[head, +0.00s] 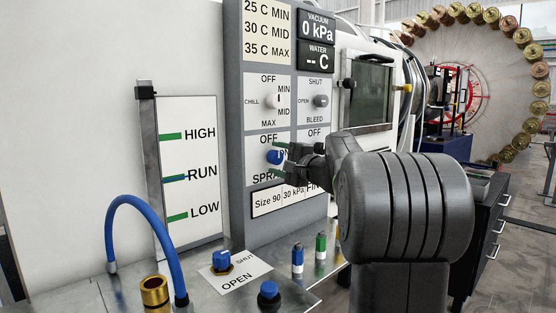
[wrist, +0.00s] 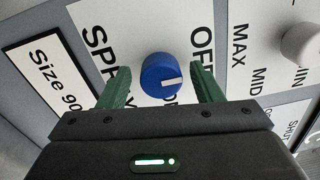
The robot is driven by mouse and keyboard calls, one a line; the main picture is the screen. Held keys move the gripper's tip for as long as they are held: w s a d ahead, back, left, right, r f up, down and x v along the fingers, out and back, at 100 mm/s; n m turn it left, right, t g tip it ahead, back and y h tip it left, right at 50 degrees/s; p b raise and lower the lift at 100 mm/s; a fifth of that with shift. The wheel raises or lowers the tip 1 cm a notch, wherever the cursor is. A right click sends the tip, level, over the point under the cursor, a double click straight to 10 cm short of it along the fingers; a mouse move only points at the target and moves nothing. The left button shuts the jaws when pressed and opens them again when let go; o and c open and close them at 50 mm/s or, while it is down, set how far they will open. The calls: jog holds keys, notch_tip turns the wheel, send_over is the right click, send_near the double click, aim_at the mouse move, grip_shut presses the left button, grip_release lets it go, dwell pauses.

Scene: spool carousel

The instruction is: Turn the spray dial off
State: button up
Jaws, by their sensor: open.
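The spray dial is a round blue knob (head: 273,157) on the grey control panel, between the OFF and SPRAY labels. In the wrist view the dial (wrist: 161,75) sits between the two green fingers of my gripper (wrist: 160,72), with a gap on each side. Its white pointer mark lies between the OFF lettering (wrist: 202,50) and the partly hidden ON lettering. In the head view my gripper (head: 281,159) reaches the dial from the right, open, and covers part of its label. I cannot tell whether a finger touches the dial.
The grey chill knob (head: 270,101) and the shut/open/bleed knob (head: 320,101) sit above on the panel. A size sign (head: 284,198) is just below. A blue hose (head: 135,203), a blue valve knob (head: 221,259) and small blue and green bottles stand on the metal bench.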

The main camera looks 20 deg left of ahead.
jog(key=v, duration=1.3)
jog(key=shift+s+d, duration=0.2)
jog(key=x, duration=1.3)
jog(key=shift+w+a+r, duration=0.1)
jog(key=shift+w+a, duration=0.15)
jog(key=shift+a, duration=0.1)
